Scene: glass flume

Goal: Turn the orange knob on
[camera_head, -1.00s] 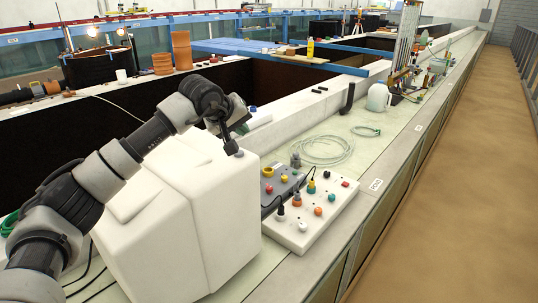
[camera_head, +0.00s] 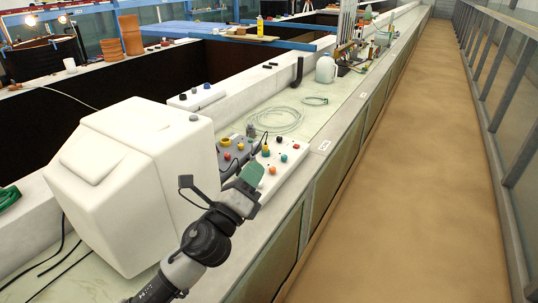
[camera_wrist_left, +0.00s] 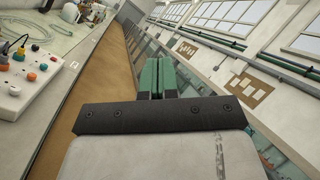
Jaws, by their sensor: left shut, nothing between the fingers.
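A white control panel (camera_head: 290,174) with several coloured knobs lies on the bench. An orange knob (camera_head: 272,170) sits near its front edge; which orange knob the task means I cannot tell. The left wrist view shows the panel's knobs at its left edge, among them an orange knob (camera_wrist_left: 31,76). My left gripper (camera_head: 254,172), with green fingers, is in front of the panel's near left corner and hides part of it. Its fingers (camera_wrist_left: 155,66) are shut and empty, apart from the knobs in the wrist view. My right gripper is not in view.
A large white container (camera_head: 140,190) stands left of my left arm. A grey panel (camera_head: 231,150) with knobs and a cable adjoins the white panel. The brown floor (camera_head: 400,150) right of the bench is clear.

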